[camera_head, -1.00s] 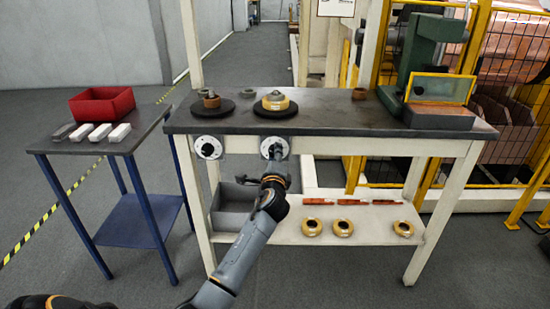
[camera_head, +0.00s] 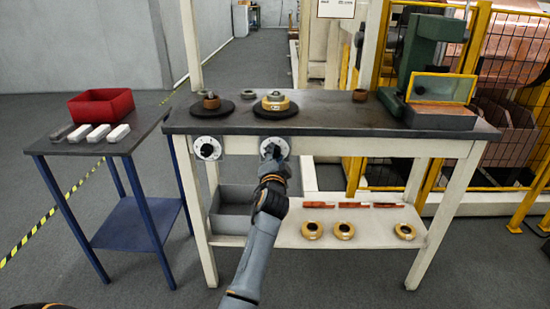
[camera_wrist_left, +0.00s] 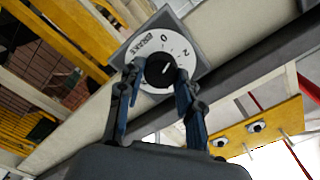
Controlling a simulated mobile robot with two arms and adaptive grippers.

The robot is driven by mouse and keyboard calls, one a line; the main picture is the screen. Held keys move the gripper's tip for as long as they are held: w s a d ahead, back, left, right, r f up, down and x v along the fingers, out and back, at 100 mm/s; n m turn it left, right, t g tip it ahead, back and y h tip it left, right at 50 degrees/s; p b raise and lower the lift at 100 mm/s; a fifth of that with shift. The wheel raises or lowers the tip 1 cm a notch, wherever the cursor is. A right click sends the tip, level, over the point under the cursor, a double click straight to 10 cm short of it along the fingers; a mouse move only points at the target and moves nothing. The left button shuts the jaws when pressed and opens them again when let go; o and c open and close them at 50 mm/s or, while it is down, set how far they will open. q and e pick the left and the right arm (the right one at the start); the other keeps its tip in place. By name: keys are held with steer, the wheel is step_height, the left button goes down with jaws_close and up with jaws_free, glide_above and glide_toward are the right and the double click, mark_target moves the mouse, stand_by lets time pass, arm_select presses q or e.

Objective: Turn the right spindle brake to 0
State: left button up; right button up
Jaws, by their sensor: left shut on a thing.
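The right spindle brake (camera_head: 275,148) is a round white dial on the front edge of the workbench, right of a matching left dial (camera_head: 208,148). In the left wrist view the dial face (camera_wrist_left: 153,48) sits on a grey square plate, with BRAKE, a 0 and what looks like a 2 printed on it. Its black knob (camera_wrist_left: 160,70) has a white mark pointing up and right, towards the side of the 2. My left gripper (camera_wrist_left: 158,76) is shut on this knob, one finger on each side; it also shows in the head view (camera_head: 272,158). My right gripper is out of view.
The workbench (camera_head: 340,112) carries two dark round spindle bases and a green machine (camera_head: 425,45). A blue-legged table with a red bin (camera_head: 100,104) stands left. Floor in front is clear.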

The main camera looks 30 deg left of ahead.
arm_select(q)
steer(key=shift+f+n, duration=0.1)
steer(key=shift+n, duration=2.2)
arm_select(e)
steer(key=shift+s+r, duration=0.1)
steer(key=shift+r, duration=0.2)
arm_select(q)
steer(key=o, duration=1.2)
